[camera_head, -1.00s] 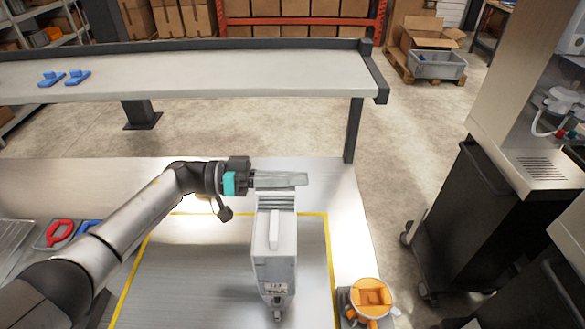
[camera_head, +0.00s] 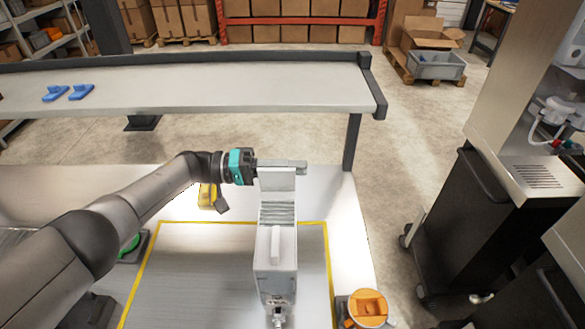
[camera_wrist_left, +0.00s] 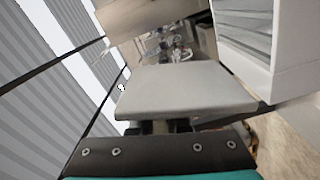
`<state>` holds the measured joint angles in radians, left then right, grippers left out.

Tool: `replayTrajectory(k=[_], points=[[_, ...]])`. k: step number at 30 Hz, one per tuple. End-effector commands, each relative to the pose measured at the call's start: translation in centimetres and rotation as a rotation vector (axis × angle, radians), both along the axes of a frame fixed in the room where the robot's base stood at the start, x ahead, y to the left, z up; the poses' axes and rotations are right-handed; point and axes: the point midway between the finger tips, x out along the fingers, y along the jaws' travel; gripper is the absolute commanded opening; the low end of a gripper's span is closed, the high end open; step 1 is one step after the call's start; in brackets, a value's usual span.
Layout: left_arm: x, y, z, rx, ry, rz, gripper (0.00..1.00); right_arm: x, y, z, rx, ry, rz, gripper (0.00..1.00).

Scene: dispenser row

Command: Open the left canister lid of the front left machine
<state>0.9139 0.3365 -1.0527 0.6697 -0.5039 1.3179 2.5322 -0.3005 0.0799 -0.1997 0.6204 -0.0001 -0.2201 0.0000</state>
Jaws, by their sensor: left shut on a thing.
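The tall white canister (camera_head: 276,250) with a ribbed grey upper part stands inside the yellow outline on the light table in the head view. Its pale lid (camera_head: 276,181) is tilted up at the far end. In the left wrist view the lid appears as a flat grey plate (camera_wrist_left: 185,90) in front of the jaws, with the white canister (camera_wrist_left: 285,60) at upper right. My left gripper (camera_head: 280,164) reaches in from the left and is shut on the lid's upper edge. The fingertips are partly hidden. My right gripper is not in view.
An orange container (camera_head: 367,308) stands right of the canister's near end. A yellow item (camera_head: 207,196) lies behind my left arm. A raised shelf (camera_head: 200,88) with blue pieces (camera_head: 68,93) runs across the back. Dark cabinets (camera_head: 455,235) stand at right, with clear floor between.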

Motion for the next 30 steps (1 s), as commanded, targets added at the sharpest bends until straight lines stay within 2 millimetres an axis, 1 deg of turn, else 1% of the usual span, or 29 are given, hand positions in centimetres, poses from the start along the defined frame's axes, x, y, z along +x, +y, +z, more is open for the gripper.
replayTrajectory(k=[3,9,26,27,30], points=[[0.11,-0.04,0.07,-0.001,0.061,0.0,0.0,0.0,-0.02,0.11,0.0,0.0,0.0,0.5],[0.17,-0.01,-0.02,-0.001,0.128,0.0,0.0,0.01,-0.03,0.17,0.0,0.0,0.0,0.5],[0.17,-0.01,-0.11,0.0,0.156,-0.001,0.0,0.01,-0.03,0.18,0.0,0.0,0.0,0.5],[0.17,-0.01,-0.11,0.0,0.156,-0.001,0.18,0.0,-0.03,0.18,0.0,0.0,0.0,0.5],[0.17,-0.01,-0.11,0.0,0.155,-0.001,0.29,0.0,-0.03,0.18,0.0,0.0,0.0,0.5]])
